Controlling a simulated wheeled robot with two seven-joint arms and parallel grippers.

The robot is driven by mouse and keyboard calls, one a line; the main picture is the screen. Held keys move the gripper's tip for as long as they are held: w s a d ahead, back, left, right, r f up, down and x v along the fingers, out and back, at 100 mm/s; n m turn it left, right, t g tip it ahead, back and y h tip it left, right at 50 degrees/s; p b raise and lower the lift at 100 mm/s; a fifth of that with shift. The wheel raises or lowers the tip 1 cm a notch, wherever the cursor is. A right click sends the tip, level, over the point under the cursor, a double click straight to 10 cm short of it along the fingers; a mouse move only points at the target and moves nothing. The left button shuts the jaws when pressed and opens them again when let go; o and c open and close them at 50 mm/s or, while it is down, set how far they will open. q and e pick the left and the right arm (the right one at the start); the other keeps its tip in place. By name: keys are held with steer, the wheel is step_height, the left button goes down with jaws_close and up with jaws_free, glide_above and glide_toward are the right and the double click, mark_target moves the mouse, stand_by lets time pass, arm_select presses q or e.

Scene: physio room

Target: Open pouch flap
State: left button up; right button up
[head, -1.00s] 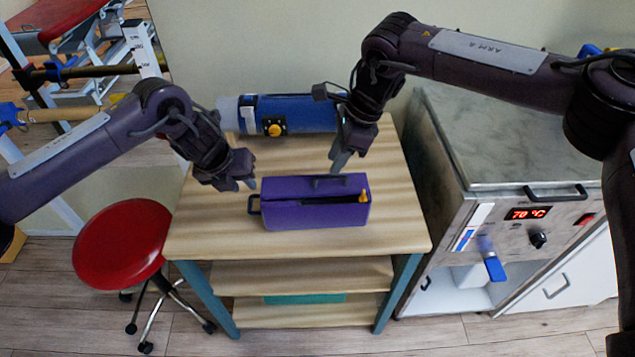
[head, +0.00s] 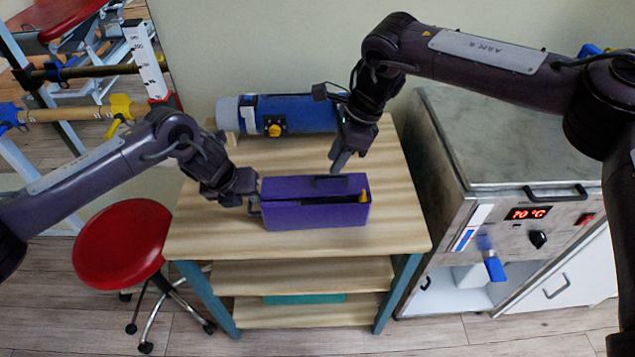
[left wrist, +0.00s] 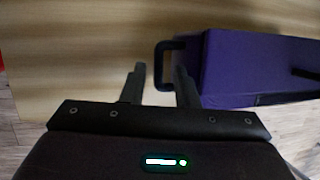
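The purple pouch (head: 315,214) sits on the wooden table. A dark handle (head: 330,182) is on its top flap, and a dark gap runs along the front of the flap with something yellow (head: 363,197) at its right end. A black side loop (left wrist: 161,66) sticks out of the pouch's left end. My left gripper (head: 250,200) is at this loop; in the left wrist view its fingers (left wrist: 160,80) are apart, with the loop's upright between or just beyond the tips. My right gripper (head: 338,167) points down just above and behind the flap handle; its finger gap is unclear.
A blue cylinder (head: 295,113) with a grey end lies at the table's back. A metal cabinet (head: 480,150) stands close on the right, a red stool (head: 122,240) on the left. The table's front strip (head: 300,243) is clear.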

arm_select(q)
steer(key=shift+f, duration=1.15)
jaws_close()
arm_select(e)
steer(key=shift+f, duration=0.15)
steer(key=shift+f, duration=2.2)
steer(key=c, duration=0.6)
